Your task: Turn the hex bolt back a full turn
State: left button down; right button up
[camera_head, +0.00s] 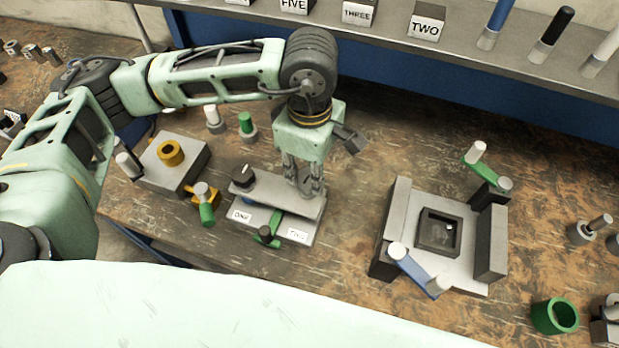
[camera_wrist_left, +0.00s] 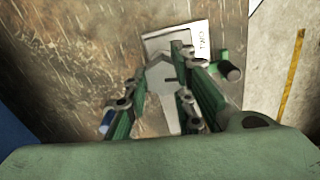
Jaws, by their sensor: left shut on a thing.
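The fixture is a grey plate (camera_head: 268,192) over a base with labels ONE and TWO, on the bench in the middle of the head view. My left gripper (camera_head: 304,186) points down over the plate's right end. Its fingers are shut on the hex bolt, whose grey head (camera_wrist_left: 162,76) shows between them in the left wrist view. In the head view the fingers hide most of the bolt. How far the bolt is turned cannot be told. My right gripper is not in view.
A black knob (camera_head: 242,176) stands on the plate's left end. A green-handled part (camera_head: 268,237) sits at its front edge. A grey block with a yellow ring (camera_head: 170,152) is left; a grey fixture (camera_head: 397,215) with a dark square frame is right.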

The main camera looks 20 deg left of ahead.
aim_at(310, 171)
pick_arm(q)
jog(key=shift+w+r+n+b, duration=0.1)
jog(key=shift+w+n+b, duration=0.15)
jog(key=shift+n+b, duration=0.5)
jog(key=c, duration=1.9)
grip_release()
jog(key=shift+o, duration=1.4)
jog(key=shift+w, duration=0.1)
notch_tip(310, 171, up, 12)
